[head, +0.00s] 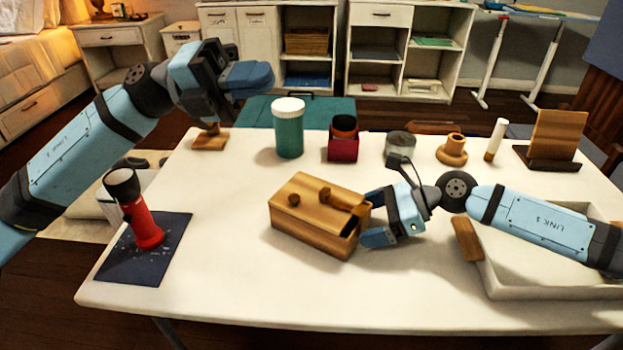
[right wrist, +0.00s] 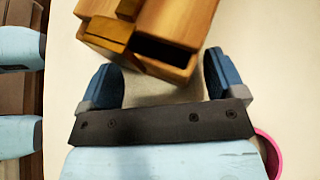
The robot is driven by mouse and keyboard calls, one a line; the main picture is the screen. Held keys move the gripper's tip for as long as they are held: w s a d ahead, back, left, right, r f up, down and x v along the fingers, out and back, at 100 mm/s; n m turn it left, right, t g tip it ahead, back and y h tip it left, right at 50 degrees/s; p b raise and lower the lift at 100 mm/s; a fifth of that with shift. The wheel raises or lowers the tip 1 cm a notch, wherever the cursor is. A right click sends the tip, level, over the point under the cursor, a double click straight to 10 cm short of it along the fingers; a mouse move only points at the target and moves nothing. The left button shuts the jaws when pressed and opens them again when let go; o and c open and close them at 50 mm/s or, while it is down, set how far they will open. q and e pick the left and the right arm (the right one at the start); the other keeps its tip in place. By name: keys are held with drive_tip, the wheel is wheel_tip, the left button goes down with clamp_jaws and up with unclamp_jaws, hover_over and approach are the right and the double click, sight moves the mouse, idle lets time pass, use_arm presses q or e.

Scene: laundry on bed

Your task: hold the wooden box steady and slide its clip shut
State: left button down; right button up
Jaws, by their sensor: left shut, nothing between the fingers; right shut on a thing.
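In the right wrist view, the box (right wrist: 180,22) shows the clip (right wrist: 108,32) and the dark opening. My left gripper (head: 252,76) is shut and empty, raised above the table's back left, away from the box.
A red flashlight (head: 146,222) stands on a dark mat at left. A green jar (head: 289,132), a red container (head: 343,140), a glass jar (head: 400,147) and wooden items line the back. A white tray (head: 540,292) is at right. The table front is clear.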

use_arm(q)
drive_tip(key=w+d+f+m+g+y, duration=0.1)
drive_tip(key=w+d+f+g+y, duration=0.15)
drive_tip(key=w+f+y, duration=0.6)
drive_tip(key=w+a+f+t+y, duration=0.1)
drive_tip(key=w+a+f+y, duration=0.2)
drive_tip(key=w+a+f, duration=0.2)
wheel_tip(320, 180, down, 2)
drive_tip(key=shift+w+a+f, duration=0.1)
drive_tip(key=shift+w+a, duration=0.2)
drive_tip(key=shift+a, duration=0.15)
